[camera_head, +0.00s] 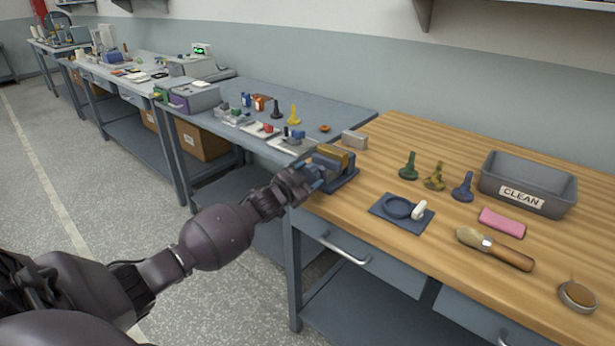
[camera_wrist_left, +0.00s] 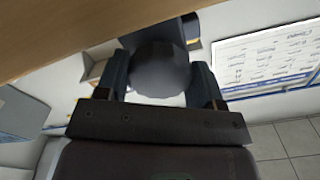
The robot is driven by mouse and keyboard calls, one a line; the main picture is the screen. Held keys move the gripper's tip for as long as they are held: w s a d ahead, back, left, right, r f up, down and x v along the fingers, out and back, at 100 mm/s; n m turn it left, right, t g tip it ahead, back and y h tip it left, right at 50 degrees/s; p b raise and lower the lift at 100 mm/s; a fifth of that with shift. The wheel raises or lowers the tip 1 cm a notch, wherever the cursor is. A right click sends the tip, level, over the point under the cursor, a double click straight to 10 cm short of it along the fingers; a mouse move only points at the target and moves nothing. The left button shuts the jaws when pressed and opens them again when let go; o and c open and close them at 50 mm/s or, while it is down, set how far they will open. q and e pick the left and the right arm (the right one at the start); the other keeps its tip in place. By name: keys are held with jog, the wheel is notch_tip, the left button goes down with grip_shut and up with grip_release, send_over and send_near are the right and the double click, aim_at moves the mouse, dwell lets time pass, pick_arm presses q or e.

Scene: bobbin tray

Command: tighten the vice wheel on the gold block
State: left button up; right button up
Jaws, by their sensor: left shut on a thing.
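The blue vice (camera_head: 343,180) stands at the near left corner of the wooden bench. The gold block (camera_head: 333,153) sits in its top, between the jaws. My left gripper (camera_head: 312,180) is at the vice's left side, over the bench's edge. In the left wrist view, a dark round vice wheel (camera_wrist_left: 160,70) lies between the two fingers of my left gripper (camera_wrist_left: 160,82), which is shut on it. In the head view the wheel is mostly hidden by the gripper. My right gripper is in neither view.
A grey block (camera_head: 354,140) stands behind the vice. A drawer handle (camera_head: 345,250) juts out below.

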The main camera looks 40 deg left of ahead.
pick_arm(q)
jog(key=shift+f, duration=0.1)
dwell(0.7)
jog(key=o, duration=0.9)
jog(key=s+p, duration=0.1)
jog(key=s, duration=1)
jog(key=shift+a, duration=0.45)
jog(key=shift+w, duration=0.1)
